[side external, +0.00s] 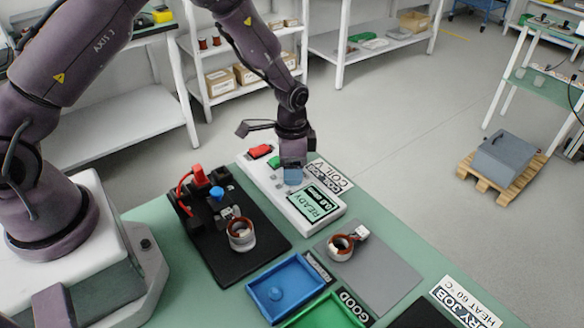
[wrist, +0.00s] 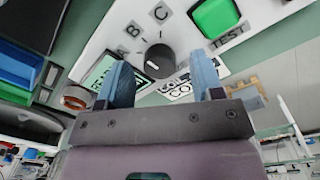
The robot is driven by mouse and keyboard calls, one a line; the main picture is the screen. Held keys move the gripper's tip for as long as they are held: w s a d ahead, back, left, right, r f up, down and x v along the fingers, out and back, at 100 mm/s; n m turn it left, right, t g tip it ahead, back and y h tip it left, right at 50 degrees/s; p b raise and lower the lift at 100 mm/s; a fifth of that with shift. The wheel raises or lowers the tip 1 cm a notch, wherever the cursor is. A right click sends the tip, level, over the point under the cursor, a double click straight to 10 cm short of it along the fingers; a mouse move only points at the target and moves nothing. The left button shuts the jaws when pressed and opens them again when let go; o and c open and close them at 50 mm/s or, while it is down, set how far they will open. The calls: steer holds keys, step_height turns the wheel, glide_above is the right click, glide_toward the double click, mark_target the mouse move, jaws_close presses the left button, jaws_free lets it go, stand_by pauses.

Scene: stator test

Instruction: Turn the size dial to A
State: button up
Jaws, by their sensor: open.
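The black round size dial (wrist: 159,61) sits on the white tester panel, with a short white mark on its lower left part in the wrist view. The letters A (wrist: 121,52), B (wrist: 133,30) and C (wrist: 160,13) are arranged to its left and above. I cannot tell surely which letter the mark points to. My gripper (wrist: 161,78) is open, its blue fingers spread to either side of the dial in the picture. I cannot tell whether they touch it. In the side view my gripper (side external: 293,176) points down over the tester (side external: 275,200) and hides the dial.
The tester has a green button (wrist: 213,17) beside a TEST label, a red button (side external: 260,151) and a READY display (side external: 314,203). A black fixture board (side external: 268,243) holds a copper-wound stator (side external: 241,235). Another stator (side external: 341,246) lies on a grey mat. A blue tray (side external: 270,293) is in front.

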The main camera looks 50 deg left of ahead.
steer(key=shift+f, duration=0.5)
steer(key=c, duration=0.9)
steer(key=shift+n, duration=0.4)
steer(key=n, duration=0.3)
steer(key=shift+r+n, duration=0.1)
steer(key=shift+n, duration=2.4)
